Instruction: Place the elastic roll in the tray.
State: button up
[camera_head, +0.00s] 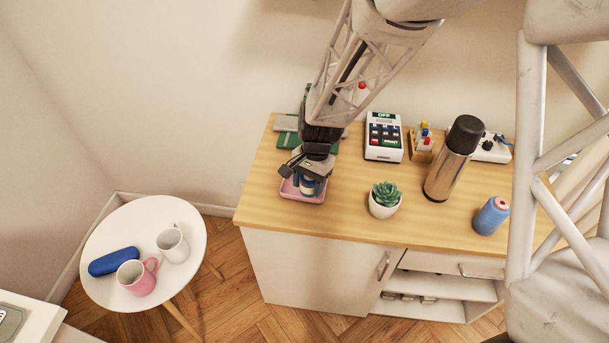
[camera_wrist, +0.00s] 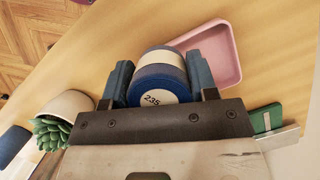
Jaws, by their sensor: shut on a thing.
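My gripper (camera_head: 310,186) is over the cabinet top at the pink tray (camera_head: 289,188). It is shut on the elastic roll (camera_wrist: 161,74), a blue and white roll with "235" on its end, with one finger on each side. In the wrist view the pink tray (camera_wrist: 232,72) lies just right of the roll, and the roll covers part of its edge. In the head view the roll (camera_head: 307,186) appears over the tray, partly hidden by my gripper. I cannot tell whether the roll touches the tray.
A potted succulent (camera_head: 385,199) and a steel flask (camera_head: 452,165) stand right of the tray. A card-terminal-like device (camera_head: 383,138) and a green item (camera_head: 287,140) are behind. A blue spool (camera_head: 491,216) stands far right. A round white table (camera_head: 110,229) holds mugs.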

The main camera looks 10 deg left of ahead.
jog(key=shift+w+a+f, duration=0.1)
jog(key=shift+w+a, duration=0.25)
jog(key=shift+w, duration=0.3)
jog(key=shift+w+a+f, duration=0.1)
jog(key=shift+w+a, duration=0.2)
jog(key=shift+w, duration=0.35)
jog(key=shift+w+a, duration=0.35)
jog(key=shift+w, duration=0.3)
jog(key=shift+f, duration=0.1)
jog(key=shift+f, duration=1.7)
jog(key=o, duration=1)
jog(key=shift+f, duration=0.1)
jog(key=v, duration=1.2)
